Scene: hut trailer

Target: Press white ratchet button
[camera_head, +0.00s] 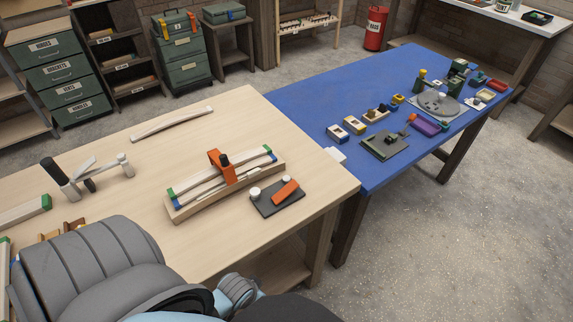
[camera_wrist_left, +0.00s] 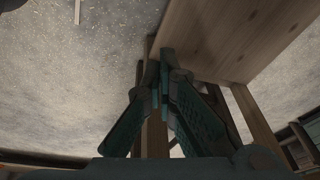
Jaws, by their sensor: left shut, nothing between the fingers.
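A dark plate (camera_head: 268,207) lies on the light wooden table, near its right front edge. It carries a white round button (camera_head: 254,192) on its left and an orange lever (camera_head: 286,191) on its right. I take this to be the ratchet, though no label shows. My left gripper (camera_wrist_left: 162,68) shows only in the left wrist view, its dark green fingers shut and empty. It points at wooden boards and legs, with the concrete floor beyond, and the button is not in that view. My right gripper is in neither view.
A long wooden fixture (camera_head: 225,190) with an orange clamp (camera_head: 221,165) stands behind the plate. A hammer-like tool (camera_head: 118,168) lies at the left. The blue table (camera_head: 300,95) adjoins at the right and holds several small devices. My own grey arm covers the lower left.

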